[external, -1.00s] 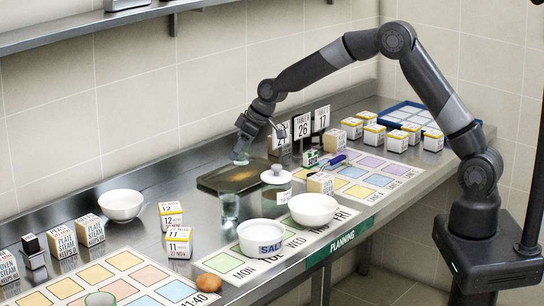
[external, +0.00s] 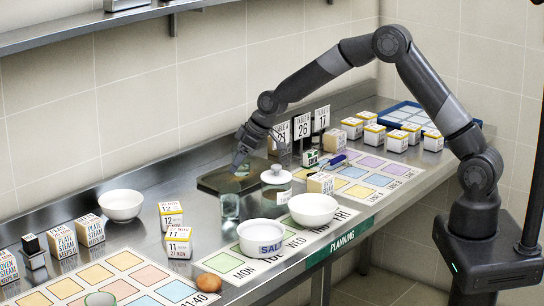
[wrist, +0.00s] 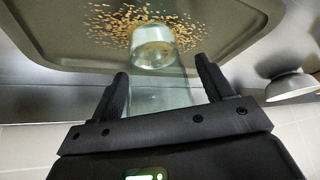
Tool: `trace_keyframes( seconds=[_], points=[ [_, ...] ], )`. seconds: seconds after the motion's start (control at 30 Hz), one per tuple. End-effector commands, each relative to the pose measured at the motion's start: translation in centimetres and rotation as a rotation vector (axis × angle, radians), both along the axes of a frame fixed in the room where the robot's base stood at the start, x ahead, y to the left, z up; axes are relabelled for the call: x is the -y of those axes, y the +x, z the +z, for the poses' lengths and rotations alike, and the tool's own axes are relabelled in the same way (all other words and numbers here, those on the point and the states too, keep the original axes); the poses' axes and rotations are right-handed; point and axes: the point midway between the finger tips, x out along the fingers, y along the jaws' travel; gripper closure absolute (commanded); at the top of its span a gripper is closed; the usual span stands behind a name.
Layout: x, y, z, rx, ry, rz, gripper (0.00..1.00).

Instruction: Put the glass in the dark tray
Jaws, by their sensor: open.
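The dark tray (external: 212,184) lies on the steel counter near the wall. In the wrist view the tray (wrist: 55,35) fills the upper part, with tan grains scattered on it. The clear glass (external: 241,171) is at the tray's surface below my gripper (external: 239,161). In the wrist view the glass (wrist: 155,50) has its round end among the grains and its body between my two fingers. There my gripper (wrist: 162,75) is open around the glass. Whether either finger touches it, I cannot tell.
Another clear glass (external: 230,206) stands in front of the tray. A white lidded jar (external: 277,177) is close on its right. White bowls (external: 313,208), (external: 121,205), a SALT bowl (external: 262,237) and several labelled boxes stand around. A blue tray (external: 405,117) is at the far right.

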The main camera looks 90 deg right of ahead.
Motion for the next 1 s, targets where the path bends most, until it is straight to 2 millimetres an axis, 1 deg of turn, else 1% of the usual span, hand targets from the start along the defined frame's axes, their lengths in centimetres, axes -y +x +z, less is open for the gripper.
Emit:
trace_keyframes(
  seconds=[0.17, 0.27, 0.37, 0.6, 0.7, 0.8, 1.0],
  points=[
    [0.0, 0.0, 0.3, 0.001, 0.000, 0.000, 0.27],
    [0.0, -0.3, 1.0, 0.003, -0.001, 0.000, 0.27],
    [-0.2, -1.0, 2.3, 0.003, -0.001, 0.000, 0.27],
    [-0.7, -3.4, 6.6, 0.003, -0.003, 0.000, 0.27],
    [-0.9, -4.3, 8.1, 0.002, -0.002, 0.001, 0.27],
    [-1.0, -5.0, 9.4, 0.003, -0.002, 0.000, 0.27],
    [-1.4, -5.8, 10.8, 0.001, -0.001, 0.002, 0.27]
  ],
)
